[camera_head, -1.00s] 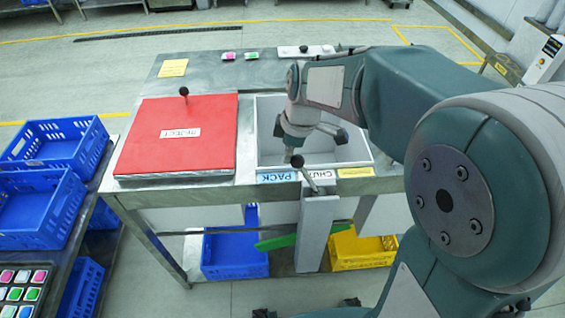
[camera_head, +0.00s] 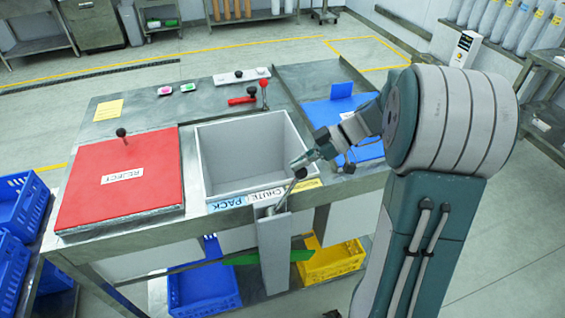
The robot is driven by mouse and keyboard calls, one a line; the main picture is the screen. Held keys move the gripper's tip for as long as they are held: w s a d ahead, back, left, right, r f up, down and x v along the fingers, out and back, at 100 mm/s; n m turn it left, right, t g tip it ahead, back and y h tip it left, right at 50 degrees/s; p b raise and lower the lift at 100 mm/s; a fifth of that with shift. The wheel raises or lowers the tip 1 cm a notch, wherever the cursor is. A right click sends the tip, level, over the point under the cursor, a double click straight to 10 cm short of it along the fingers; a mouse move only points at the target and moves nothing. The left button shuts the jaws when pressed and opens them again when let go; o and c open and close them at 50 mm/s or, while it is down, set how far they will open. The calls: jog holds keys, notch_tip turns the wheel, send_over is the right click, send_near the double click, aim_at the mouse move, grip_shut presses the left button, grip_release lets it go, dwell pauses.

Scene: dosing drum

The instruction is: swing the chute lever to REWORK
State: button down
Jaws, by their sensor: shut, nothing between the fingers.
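The chute lever (camera_head: 285,190) is a thin metal rod with a dark knob (camera_head: 300,173) on the front edge of the bench. It leans to the right, with its knob by the yellow label (camera_head: 310,184), whose text I cannot read. The white CHUTE label (camera_head: 268,194) is behind the rod, and the blue PACK label (camera_head: 227,203) is to its left. My gripper (camera_head: 296,163) is shut and empty, its tips just above and left of the knob. I cannot tell whether they touch it.
A grey open bin (camera_head: 207,165) is behind the labels, with a red REJECT lid (camera_head: 120,185) to its left. A blue tray (camera_head: 325,115) is behind my gripper. A blue crate (camera_head: 200,290) and a yellow crate (camera_head: 335,262) are below, beside the grey chute (camera_head: 274,255).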

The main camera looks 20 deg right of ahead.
jog(key=shift+d+f, duration=0.45)
jog(key=shift+d, duration=0.3)
jog(key=shift+w+a+r, duration=0.1)
jog(key=shift+a+r, duration=0.05)
jog(key=shift+r, duration=0.05)
jog(key=d+r, duration=0.6)
jog(key=r, duration=0.1)
jog(key=shift+d, duration=0.15)
dwell(0.4)
